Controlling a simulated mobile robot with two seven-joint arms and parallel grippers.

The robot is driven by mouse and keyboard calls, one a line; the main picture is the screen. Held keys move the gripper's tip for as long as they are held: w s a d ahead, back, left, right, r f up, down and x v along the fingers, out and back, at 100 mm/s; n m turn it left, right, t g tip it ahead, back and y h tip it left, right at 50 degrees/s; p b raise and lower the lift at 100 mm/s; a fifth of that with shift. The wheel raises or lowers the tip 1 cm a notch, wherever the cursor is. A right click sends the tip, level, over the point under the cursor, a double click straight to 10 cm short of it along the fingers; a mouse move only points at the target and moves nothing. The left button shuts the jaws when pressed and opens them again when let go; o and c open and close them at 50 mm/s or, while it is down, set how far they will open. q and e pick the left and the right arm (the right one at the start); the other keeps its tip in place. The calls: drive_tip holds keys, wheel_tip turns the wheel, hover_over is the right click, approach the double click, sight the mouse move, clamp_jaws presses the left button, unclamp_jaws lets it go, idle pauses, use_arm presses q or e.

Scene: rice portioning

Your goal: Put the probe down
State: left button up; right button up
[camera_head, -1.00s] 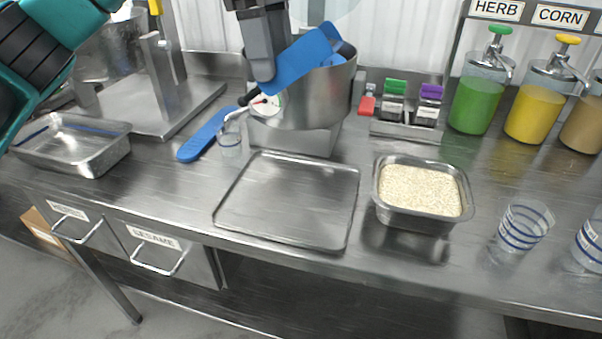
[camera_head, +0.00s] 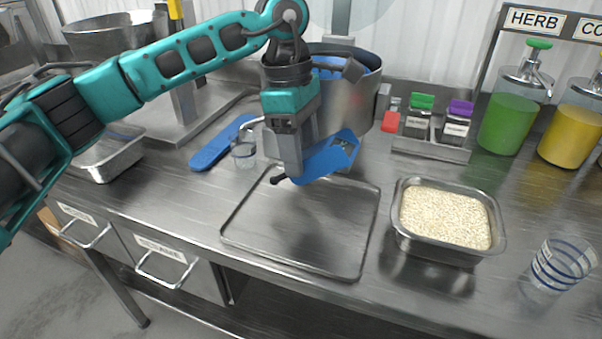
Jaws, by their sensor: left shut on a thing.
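My left gripper (camera_head: 287,172) points down over the back part of the flat metal tray (camera_head: 238,232). It is shut on the blue probe (camera_head: 330,160), which is tilted, its right end higher and bearing a small grey panel. A dark tip shows at the lower left of the fingers. The probe seems to be just above the tray; I cannot tell whether it touches. The fingers hide part of the probe. My right gripper is not in view.
A large metal pot (camera_head: 352,100) stands close behind. A pan of rice (camera_head: 402,235) stands right of the tray, with a striped glass (camera_head: 560,266) beyond. The tray's front is clear.

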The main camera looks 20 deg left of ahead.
use_arm(q)
drive_tip(key=shift+f, duration=2.45)
drive_tip(key=shift+f, duration=0.1)
drive_tip(key=o, duration=1)
drive_tip(key=shift+f, duration=0.1)
drive_tip(key=o, duration=0.5)
